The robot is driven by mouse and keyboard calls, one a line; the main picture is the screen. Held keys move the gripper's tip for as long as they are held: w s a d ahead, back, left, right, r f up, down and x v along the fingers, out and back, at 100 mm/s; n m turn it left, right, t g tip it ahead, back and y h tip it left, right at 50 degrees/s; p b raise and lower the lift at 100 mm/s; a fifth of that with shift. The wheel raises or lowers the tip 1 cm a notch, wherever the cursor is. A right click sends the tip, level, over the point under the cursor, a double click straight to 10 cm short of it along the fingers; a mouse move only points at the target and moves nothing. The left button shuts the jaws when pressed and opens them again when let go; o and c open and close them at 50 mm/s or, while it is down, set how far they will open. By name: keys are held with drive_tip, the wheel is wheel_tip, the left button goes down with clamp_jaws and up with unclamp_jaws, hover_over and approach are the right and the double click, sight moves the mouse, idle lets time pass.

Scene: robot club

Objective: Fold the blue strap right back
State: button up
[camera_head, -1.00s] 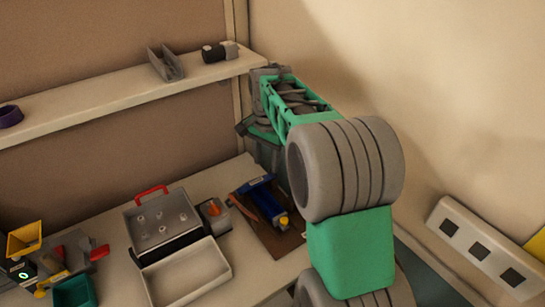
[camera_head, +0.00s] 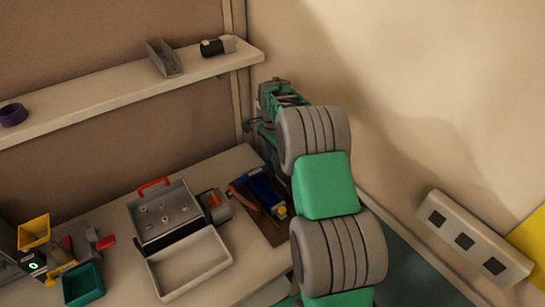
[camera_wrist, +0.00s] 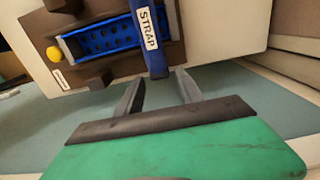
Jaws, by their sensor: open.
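The blue strap (camera_wrist: 149,32) carries a white STRAP label and runs down from the top of the wrist view. Its lower end hangs past the edge of a dark brown base. My gripper (camera_wrist: 158,88) is open. Its two fingers stand either side of the strap's lower end, with gaps showing; I cannot tell whether they are at the same depth. A blue holed tray (camera_wrist: 104,39) and a yellow knob (camera_wrist: 54,54) lie left of the strap. In the head view the blue unit (camera_head: 264,188) sits on a brown board (camera_head: 273,232), and my arm hides the gripper's fingers.
Left of the unit are a grey case with a red handle (camera_head: 153,185), its open pale tray (camera_head: 190,264), and a small orange-topped item (camera_head: 215,200). A teal bin (camera_head: 83,285) stands farther left. A shelf (camera_head: 110,95) and the right wall are close to my arm.

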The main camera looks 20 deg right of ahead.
drive_tip(key=shift+c, duration=0.4)
clamp_jaws()
idle(0.9)
